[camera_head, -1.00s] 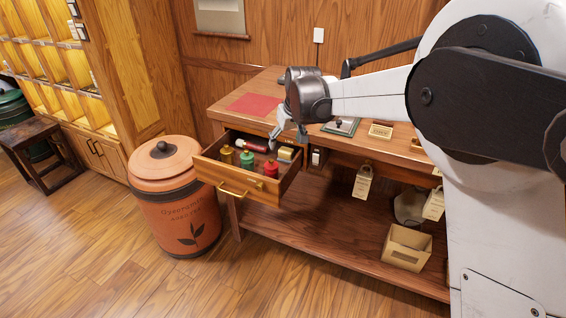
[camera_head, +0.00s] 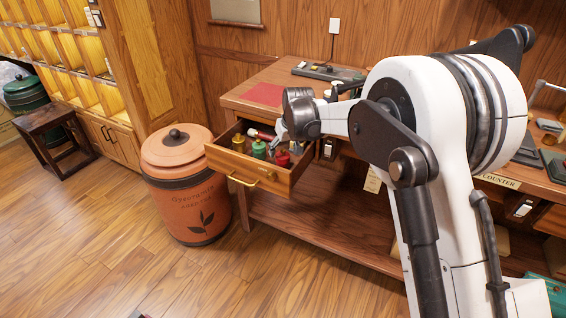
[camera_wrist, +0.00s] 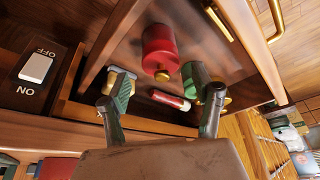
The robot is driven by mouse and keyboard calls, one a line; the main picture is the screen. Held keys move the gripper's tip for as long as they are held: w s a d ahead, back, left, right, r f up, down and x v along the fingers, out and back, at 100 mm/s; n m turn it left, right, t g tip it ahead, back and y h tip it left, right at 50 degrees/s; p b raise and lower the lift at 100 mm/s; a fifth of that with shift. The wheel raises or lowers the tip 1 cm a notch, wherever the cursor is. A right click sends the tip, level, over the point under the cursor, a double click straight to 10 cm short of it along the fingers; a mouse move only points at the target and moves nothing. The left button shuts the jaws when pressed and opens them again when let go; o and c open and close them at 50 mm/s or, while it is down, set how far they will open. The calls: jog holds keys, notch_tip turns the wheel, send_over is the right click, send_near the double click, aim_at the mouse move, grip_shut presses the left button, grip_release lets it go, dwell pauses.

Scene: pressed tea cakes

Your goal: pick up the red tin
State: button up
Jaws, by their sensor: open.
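The red tin (camera_head: 282,158) stands in the open wooden drawer (camera_head: 226,164), at its front right. In the wrist view the red tin (camera_wrist: 158,45) with its gold knob lies beyond my fingertips, roughly centred between them. My gripper (camera_wrist: 166,92) is open, with nothing between its fingers. In the head view my gripper (camera_head: 281,133) is low over the drawer, just behind the red tin, partly hidden by my wrist. I cannot tell its exact height above the tin.
In the wrist view the green tin (camera_wrist: 194,75) is close to my right finger. A red and white tube (camera_wrist: 171,100) and a pale block (camera_wrist: 112,78) also lie in the drawer.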

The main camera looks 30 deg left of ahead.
aim_at(282, 156)
jog(key=b+x, duration=0.1)
jog(key=x, duration=0.4)
jog(key=shift+s+a, duration=0.1)
jog(key=shift+a, duration=0.05)
jog(key=shift+c, duration=0.5)
jog(key=c, duration=1.2)
